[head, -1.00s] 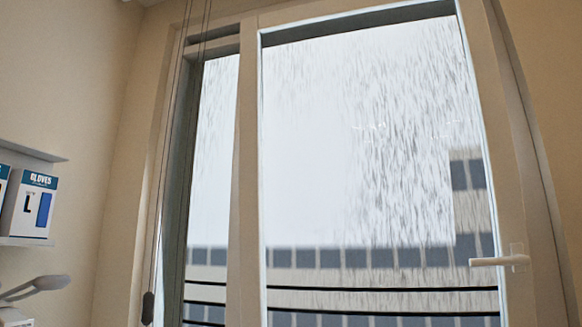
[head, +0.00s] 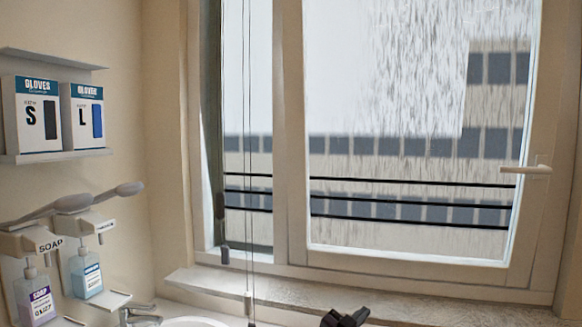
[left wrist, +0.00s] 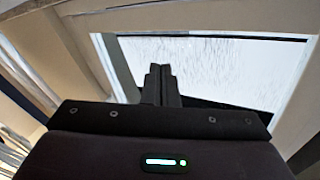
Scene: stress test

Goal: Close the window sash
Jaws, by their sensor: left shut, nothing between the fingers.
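The window sash (head: 541,110) is the large pale-framed pane on the right in the head view, with rain streaks on its glass. Its white handle (head: 526,169) lies horizontal on the right side of the frame. A narrower window section (head: 246,110) is to its left. I cannot tell how far the sash stands from its frame. My left gripper (head: 345,319) is shut and empty at the bottom edge, in front of the sill and below the sash. Its dark fingers are together in the left wrist view (left wrist: 161,84), with window frame and glass beyond.
Thin blind cords (head: 246,150) hang before the left section. A stone-like sill (head: 400,303) runs below. A basin (head: 195,322) and tap (head: 138,313) are at bottom left. Soap dispensers (head: 86,273) and a shelf (head: 60,157) with glove boxes (head: 38,115) are on the left wall.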

